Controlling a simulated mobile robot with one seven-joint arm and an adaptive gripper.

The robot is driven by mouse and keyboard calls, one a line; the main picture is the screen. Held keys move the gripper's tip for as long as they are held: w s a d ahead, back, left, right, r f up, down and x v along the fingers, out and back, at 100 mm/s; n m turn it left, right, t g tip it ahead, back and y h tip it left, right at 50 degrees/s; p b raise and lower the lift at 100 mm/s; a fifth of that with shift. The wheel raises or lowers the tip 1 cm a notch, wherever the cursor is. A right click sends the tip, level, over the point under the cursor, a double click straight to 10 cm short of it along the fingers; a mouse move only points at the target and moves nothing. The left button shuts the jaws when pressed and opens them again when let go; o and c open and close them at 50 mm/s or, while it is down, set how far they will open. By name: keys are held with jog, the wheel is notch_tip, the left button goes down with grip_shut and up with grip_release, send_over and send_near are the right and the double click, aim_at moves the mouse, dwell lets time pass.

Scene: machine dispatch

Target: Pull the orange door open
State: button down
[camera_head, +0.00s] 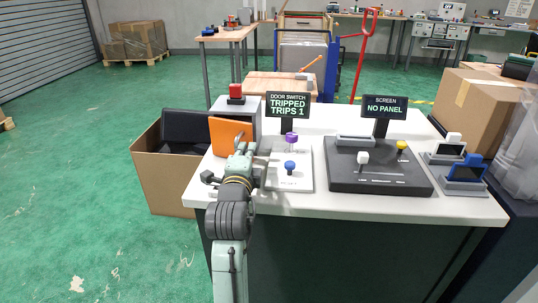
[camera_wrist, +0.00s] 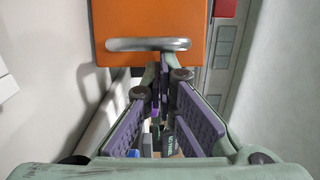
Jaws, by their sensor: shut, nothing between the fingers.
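The orange door (camera_head: 229,136) stands upright at the front of a grey box on the white table, at an angle to the box. In the wrist view the orange door (camera_wrist: 155,20) fills the top middle, with a grey bar handle (camera_wrist: 148,44) across its lower part. My gripper (camera_wrist: 164,72) is shut and empty, its fingertips just below the handle in the picture; I cannot tell whether they touch it. In the head view my gripper (camera_head: 243,149) is beside the door's right edge and partly covers it. The door switch sign (camera_head: 288,105) reads "TRIPPED TRIPS 1".
A red button (camera_head: 236,93) tops the grey box. Right of my gripper are a panel with purple and blue knobs (camera_head: 291,168), a dark slider console (camera_head: 376,178) and a "NO PANEL" screen (camera_head: 385,107). An open cardboard box (camera_head: 165,180) stands left of the table.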

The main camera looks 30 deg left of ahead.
jog(key=s+b, duration=0.1)
jog(key=s+a+b, duration=0.1)
jog(key=s+b, duration=0.1)
jog(key=shift+s+a+f, duration=0.25)
jog(key=shift+s+a, duration=0.05)
jog(key=shift+s, duration=0.1)
jog(key=shift+s+a+r+b, duration=0.1)
jog(key=shift+s+a+b, duration=0.4)
jog(key=shift+s, duration=0.15)
jog(key=shift+s+a+r+b, duration=0.1)
jog(key=shift+s+a+b, duration=0.25)
jog(key=shift+s+b, duration=0.2)
jog(key=shift+s, duration=0.1)
